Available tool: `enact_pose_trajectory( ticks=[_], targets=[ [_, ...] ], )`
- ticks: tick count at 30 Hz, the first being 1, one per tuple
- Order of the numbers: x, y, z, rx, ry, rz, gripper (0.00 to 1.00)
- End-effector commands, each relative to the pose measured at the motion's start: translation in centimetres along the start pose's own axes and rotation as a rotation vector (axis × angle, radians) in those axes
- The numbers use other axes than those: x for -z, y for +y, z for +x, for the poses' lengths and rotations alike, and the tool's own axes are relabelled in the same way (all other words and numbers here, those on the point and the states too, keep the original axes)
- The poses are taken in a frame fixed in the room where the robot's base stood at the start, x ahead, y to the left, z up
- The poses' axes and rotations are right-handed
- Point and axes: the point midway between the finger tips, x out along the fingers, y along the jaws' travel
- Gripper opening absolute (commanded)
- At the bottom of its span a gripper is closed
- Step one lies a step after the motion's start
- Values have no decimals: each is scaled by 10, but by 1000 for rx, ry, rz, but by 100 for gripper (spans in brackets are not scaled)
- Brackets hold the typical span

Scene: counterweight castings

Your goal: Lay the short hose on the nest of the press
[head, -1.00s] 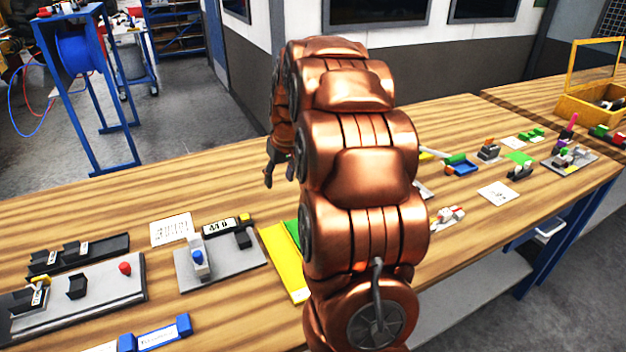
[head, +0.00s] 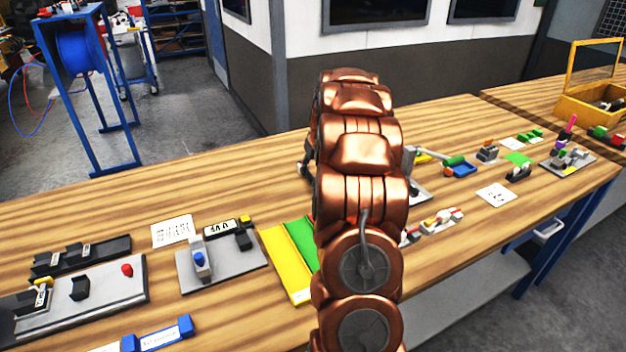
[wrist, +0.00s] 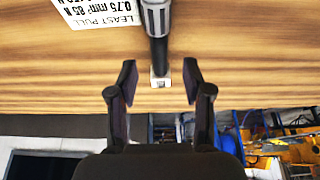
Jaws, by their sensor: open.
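My gripper (wrist: 158,80) is open in the wrist view, its two dark fingers apart with nothing visibly held. A grey and black rod-like part (wrist: 157,38) stretches from the top edge toward the space between the fingertips, with a small pale block (wrist: 160,78) at its end; I cannot tell whether it is the hose or part of a device. In the head view my gripper (head: 306,168) shows only partly, left of my arm above the bench. A grey device (head: 416,185), possibly the press, is partly hidden behind my arm. I cannot make out the short hose or the nest for certain.
A yellow and green tray (head: 287,262) lies left of my arm. A grey fixture (head: 220,268) and a long plate (head: 110,285) are farther left. The bench's back left is clear. A printed card (wrist: 98,10) shows in the wrist view.

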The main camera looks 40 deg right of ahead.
Motion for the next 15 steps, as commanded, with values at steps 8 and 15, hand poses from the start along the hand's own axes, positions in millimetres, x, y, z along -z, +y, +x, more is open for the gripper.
enact_pose_trajectory(
  ticks=[8, 15],
  targets=[
    [3, 0, 28, 2, -5, 0, 50],
    [4, 1, 43, 0, 0, 0, 50]
  ],
)
